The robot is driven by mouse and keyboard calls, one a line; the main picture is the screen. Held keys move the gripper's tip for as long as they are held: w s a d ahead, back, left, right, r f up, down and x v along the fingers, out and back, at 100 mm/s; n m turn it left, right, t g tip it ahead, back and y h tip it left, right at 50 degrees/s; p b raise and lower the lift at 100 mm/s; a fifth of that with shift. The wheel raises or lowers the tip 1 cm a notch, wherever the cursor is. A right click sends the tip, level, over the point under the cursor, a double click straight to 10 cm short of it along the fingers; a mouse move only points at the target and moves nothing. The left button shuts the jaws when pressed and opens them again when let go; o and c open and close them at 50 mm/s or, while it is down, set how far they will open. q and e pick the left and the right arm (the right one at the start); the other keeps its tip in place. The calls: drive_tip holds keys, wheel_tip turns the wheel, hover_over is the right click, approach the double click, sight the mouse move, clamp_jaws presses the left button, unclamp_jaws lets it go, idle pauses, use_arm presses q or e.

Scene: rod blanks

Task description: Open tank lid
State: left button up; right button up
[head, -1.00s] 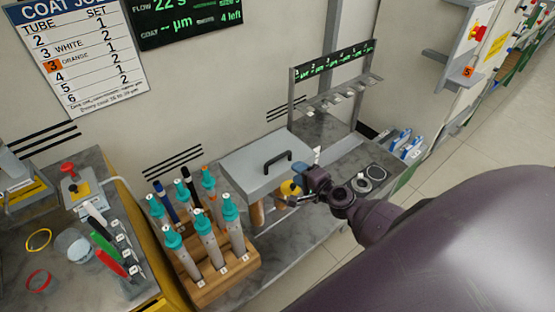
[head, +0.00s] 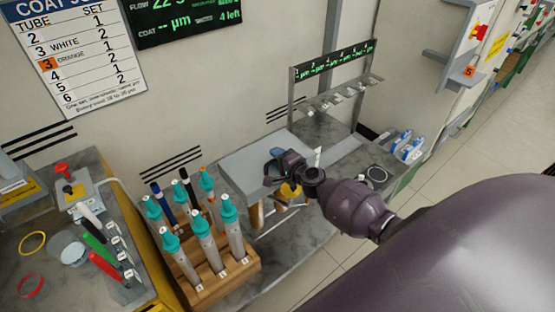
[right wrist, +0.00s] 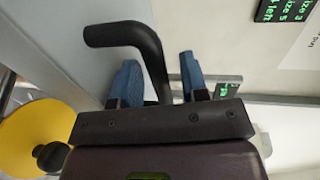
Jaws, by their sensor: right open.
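The tank lid (head: 243,162) is a flat light-grey cover, lying closed on the tank at the middle of the head view. Its black bar handle (right wrist: 122,33) shows in the right wrist view; in the head view it is mostly hidden behind my right gripper. My right gripper (head: 272,165) is over the lid at the handle. In the right wrist view its two blue fingers (right wrist: 158,66) are apart, with one leg of the bent handle between them. I cannot tell whether they touch it. My left gripper is not in view.
A wooden rack (head: 215,285) with several teal-capped tubes stands just left of the tank. A yellow round knob (head: 290,190) is at the tank's front. A metal stand with a green display (head: 335,62) is behind. A left bench holds a cup (head: 73,250) and coloured pens.

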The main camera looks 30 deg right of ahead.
drive_tip(key=shift+c, duration=0.5)
clamp_jaws()
